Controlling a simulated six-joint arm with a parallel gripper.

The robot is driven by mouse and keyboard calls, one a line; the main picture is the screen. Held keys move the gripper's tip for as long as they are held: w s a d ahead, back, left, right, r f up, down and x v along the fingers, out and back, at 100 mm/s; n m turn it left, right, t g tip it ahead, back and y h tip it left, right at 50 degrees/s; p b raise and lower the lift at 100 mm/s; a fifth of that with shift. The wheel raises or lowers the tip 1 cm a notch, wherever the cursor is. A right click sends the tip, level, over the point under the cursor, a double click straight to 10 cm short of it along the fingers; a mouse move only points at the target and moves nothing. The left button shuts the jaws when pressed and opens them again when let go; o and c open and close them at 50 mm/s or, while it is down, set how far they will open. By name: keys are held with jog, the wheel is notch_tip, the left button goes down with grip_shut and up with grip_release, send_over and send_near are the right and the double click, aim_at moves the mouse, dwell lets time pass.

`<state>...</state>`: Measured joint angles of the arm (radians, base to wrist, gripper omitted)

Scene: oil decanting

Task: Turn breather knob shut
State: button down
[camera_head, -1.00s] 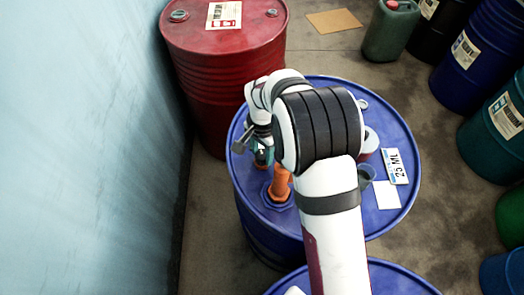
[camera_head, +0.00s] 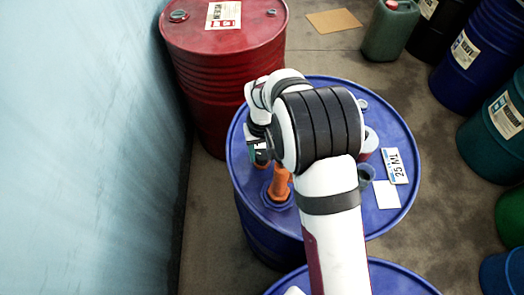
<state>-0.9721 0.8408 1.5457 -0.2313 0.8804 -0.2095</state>
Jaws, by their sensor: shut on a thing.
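A blue drum (camera_head: 398,140) stands in the middle with an orange fitting (camera_head: 279,184) upright on the left part of its lid. My gripper (camera_head: 259,157) is at the top of this fitting, on its left side, partly covered by my own wrist. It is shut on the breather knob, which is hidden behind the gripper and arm.
A red drum (camera_head: 215,85) stands behind left, by the pale wall (camera_head: 80,150). Several drums stand at right.

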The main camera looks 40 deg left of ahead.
jog(key=n, duration=0.4)
jog(key=shift+n, duration=0.4)
dwell(0.4)
jog(key=shift+c, duration=1.7)
grip_release()
